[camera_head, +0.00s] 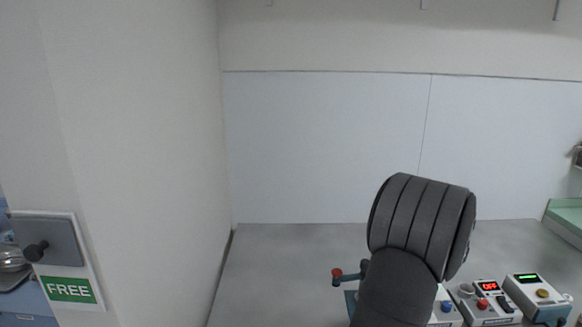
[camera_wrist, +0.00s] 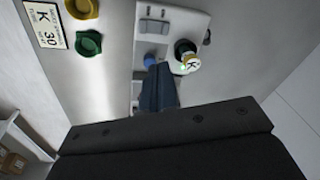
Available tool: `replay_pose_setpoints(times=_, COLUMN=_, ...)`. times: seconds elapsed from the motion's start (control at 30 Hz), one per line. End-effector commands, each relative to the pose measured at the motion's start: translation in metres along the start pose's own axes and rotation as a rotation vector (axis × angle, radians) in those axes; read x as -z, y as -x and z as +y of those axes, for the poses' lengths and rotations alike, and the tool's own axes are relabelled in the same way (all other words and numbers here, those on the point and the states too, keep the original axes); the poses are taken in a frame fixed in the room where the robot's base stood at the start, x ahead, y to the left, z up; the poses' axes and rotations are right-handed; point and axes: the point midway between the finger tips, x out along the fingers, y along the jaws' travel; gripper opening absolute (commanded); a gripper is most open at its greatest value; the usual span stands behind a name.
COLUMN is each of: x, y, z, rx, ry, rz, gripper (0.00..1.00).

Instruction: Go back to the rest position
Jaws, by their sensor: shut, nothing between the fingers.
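My gripper (camera_wrist: 158,88) shows in the wrist view as a dark, narrow shape, with its fingers together and nothing visible between them. It is in front of a pale grey panel (camera_wrist: 187,22) that carries a blue button (camera_wrist: 150,60) and a round black part with a white and yellow face (camera_wrist: 188,58). I cannot tell whether the fingertips touch the panel. In the head view my dark grey arm rises at the lower right, and my gripper is not visible there.
In the head view, small control boxes (camera_head: 540,295) with lit displays and buttons stand at the lower right. A red-knobbed lever (camera_head: 338,273) is left of my arm. Yellow (camera_wrist: 83,8) and green (camera_wrist: 88,43) knobs show in the wrist view.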

Motion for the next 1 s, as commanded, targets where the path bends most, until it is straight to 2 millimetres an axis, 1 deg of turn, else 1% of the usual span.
replay_pose_setpoints(times=0.2, x=-0.002, y=0.015, z=0.005, rx=0.008, ry=-0.178, rz=-0.011, gripper=0.0)
replay_pose_setpoints(times=0.4, x=-0.003, y=0.025, z=0.009, rx=0.011, ry=-0.289, rz=-0.018, gripper=0.0)
replay_pose_setpoints(times=0.57, x=-0.004, y=0.027, z=0.01, rx=0.011, ry=-0.326, rz=-0.021, gripper=0.0)
replay_pose_setpoints(times=0.83, x=-0.004, y=0.028, z=0.01, rx=0.011, ry=-0.33, rz=-0.022, gripper=0.0)
replay_pose_setpoints(times=0.97, x=-0.004, y=0.028, z=0.01, rx=0.011, ry=-0.329, rz=-0.022, gripper=0.26)
replay_pose_setpoints(times=1.0, x=-0.004, y=0.027, z=0.01, rx=0.011, ry=-0.329, rz=-0.022, gripper=0.33)
